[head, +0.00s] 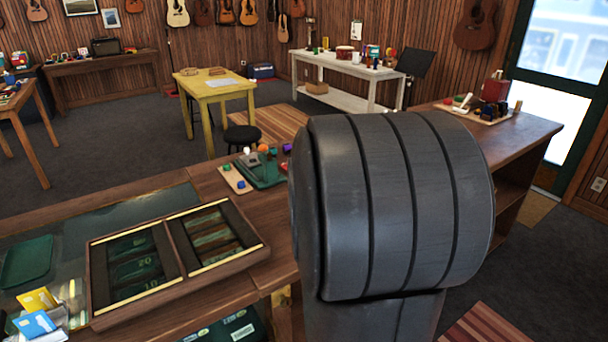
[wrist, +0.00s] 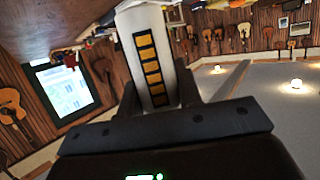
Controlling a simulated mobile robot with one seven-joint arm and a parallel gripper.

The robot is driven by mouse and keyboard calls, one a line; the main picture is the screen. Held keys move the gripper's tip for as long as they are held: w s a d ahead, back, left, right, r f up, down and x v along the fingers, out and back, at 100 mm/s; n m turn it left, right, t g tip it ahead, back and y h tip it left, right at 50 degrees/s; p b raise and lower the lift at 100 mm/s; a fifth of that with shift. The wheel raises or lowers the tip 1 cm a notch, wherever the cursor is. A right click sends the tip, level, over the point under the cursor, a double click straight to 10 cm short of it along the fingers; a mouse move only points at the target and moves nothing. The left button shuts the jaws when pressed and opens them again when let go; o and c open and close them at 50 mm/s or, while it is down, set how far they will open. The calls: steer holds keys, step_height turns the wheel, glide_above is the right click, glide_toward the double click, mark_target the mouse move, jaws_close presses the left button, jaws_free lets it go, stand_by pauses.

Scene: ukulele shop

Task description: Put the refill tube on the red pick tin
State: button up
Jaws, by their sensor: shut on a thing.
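My gripper (wrist: 160,88) is shut on a white tube (wrist: 128,22) with a black strip of orange-yellow squares, which I take to be the refill tube. It sticks out between the two dark fingers in the wrist view. In the head view my dark arm fills the middle right, and the gripper and tube do not show. A red container (head: 495,88) stands at the far right end of the counter. A round red container (head: 345,52) stands on the white table at the back. I cannot tell which, if either, is the red pick tin.
The wooden counter (head: 510,132) runs from lower left to right. A divided wooden display tray (head: 172,268), a green tray (head: 262,172) with small coloured things and cards (head: 36,312) are on it. A yellow table (head: 215,92) and black stool (head: 242,136) stand beyond.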

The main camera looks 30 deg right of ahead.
steer(key=shift+w+a+f, duration=0.3)
steer(key=shift+w+f, duration=0.1)
steer(key=shift+f, duration=0.6)
steer(key=shift+w+a+f, duration=0.25)
steer(key=shift+w+f, duration=0.2)
steer(key=shift+f, duration=0.5)
steer(key=shift+w+a+f, duration=0.3)
steer(key=shift+w+f, duration=0.1)
steer(key=shift+f, duration=0.6)
steer(key=o, duration=1)
steer(key=shift+f, duration=0.1)
steer(key=shift+c, duration=0.2)
